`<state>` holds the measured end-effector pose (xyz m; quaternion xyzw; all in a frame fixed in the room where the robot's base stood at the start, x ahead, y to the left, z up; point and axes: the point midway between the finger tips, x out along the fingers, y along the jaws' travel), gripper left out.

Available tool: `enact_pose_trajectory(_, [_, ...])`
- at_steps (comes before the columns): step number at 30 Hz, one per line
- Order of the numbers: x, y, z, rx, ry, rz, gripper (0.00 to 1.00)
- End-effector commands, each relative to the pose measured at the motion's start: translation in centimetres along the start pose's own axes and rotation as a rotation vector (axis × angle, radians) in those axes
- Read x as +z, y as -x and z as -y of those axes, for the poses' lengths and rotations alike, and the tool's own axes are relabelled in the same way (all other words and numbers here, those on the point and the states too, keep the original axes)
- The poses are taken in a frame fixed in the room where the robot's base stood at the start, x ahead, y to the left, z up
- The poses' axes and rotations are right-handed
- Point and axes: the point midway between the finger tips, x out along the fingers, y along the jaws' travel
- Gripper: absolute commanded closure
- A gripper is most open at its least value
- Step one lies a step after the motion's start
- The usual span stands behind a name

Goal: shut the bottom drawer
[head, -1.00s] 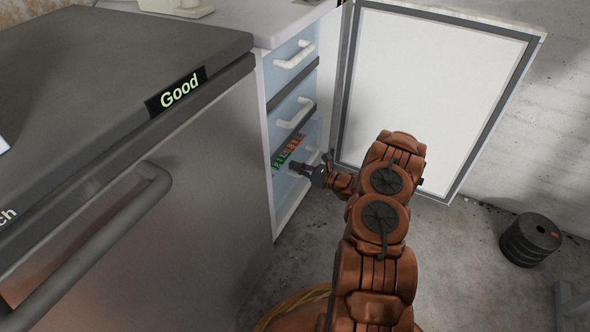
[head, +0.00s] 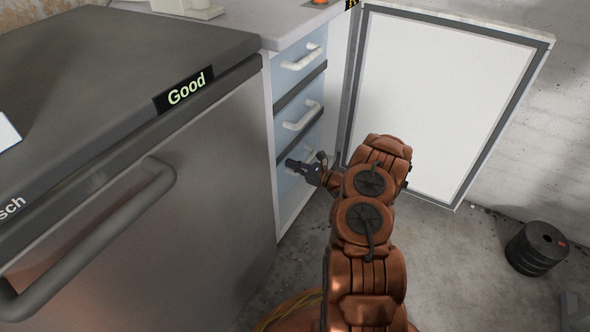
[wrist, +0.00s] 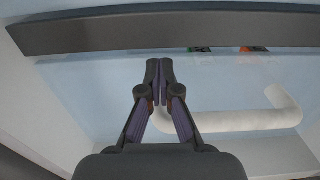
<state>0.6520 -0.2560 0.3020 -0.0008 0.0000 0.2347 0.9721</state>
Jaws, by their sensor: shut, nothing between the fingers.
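The bottom drawer (head: 287,187) is the lowest of three light blue drawers in the white cabinet, partly hidden behind my gripper and arm in the head view. Its front sits nearly in line with the drawers above. In the wrist view its pale blue front (wrist: 90,95) fills the middle, with its white handle (wrist: 245,121) at right. Bits of green and orange show just below the dark strip above it. My gripper (head: 291,164) is shut and empty, its fingertips (wrist: 160,64) at the drawer front, left of most of the handle; contact is unclear.
The steel fridge-like unit (head: 150,220) stands close on the left with its bar handle (head: 110,225) jutting out. A white framed panel (head: 440,100) stands behind, to the right. Black weight plates (head: 536,248) lie on the floor at right. Floor between is clear.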

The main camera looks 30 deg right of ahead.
Motion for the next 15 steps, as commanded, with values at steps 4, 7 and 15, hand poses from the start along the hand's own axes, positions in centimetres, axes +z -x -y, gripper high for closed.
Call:
enact_pose_trajectory(4, [0.0, 0.1, 0.0, 0.001, -0.001, 0.0, 1.0])
enact_pose_trajectory(7, [0.1, 0.6, 0.1, 0.0, -0.001, 0.0, 1.0])
enact_pose_trajectory(15, [0.3, 4.4, 0.6, -0.004, -0.003, -0.001, 1.0])
